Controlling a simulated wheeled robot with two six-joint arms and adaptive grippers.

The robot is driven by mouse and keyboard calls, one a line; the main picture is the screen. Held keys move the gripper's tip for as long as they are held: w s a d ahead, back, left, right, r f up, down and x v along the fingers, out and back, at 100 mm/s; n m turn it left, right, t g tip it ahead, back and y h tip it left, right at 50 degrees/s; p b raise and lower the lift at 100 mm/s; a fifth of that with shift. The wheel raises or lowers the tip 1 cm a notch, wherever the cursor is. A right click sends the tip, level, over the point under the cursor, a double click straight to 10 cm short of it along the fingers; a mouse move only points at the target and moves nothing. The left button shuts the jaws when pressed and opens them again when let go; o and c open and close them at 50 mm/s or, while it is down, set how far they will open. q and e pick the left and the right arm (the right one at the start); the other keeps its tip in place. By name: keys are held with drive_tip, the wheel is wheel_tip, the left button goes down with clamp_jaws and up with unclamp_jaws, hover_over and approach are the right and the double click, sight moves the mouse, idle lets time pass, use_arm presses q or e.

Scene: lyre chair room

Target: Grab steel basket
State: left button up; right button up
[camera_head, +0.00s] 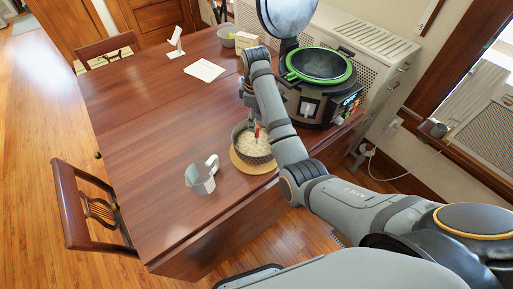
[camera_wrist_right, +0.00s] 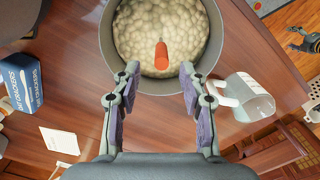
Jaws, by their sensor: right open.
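No label marks the steel basket; the likeliest thing is a grey metal pot (camera_head: 247,152) filled with pale lumpy food, on a round tan board (camera_head: 254,164) near the table's front right. The same pot (camera_wrist_right: 107,45) fills the top middle of the right wrist view, with a short orange-red piece (camera_wrist_right: 161,57) standing in the food. My right gripper (camera_wrist_right: 159,72) is open and empty, its two fingers spread over the near side of the pot. In the head view, its arm hides part of the pot. My left gripper is not clearly seen.
A glass pitcher (camera_head: 203,177) stands left of the pot. A cooker (camera_head: 312,108) with a green-rimmed black bowl (camera_head: 320,64) stands behind. A white card (camera_head: 205,70) and a small box (camera_head: 245,40) lie farther back. The table's left half (camera_head: 135,125) is clear; a chair (camera_head: 75,205) stands beside it.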

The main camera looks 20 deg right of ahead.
sight(257, 135)
drive_tip(key=shift+f, duration=0.15)
wheel_tip(257, 135, down, 5)
drive_tip(key=b, duration=0.2)
drive_tip(key=shift+s+d+b, duration=0.1)
drive_tip(key=shift+d+b, duration=0.05)
drive_tip(key=shift+b, duration=0.2)
drive_tip(key=shift+s, duration=0.1)
drive_tip(key=shift+c, duration=0.6)
clamp_jaws()
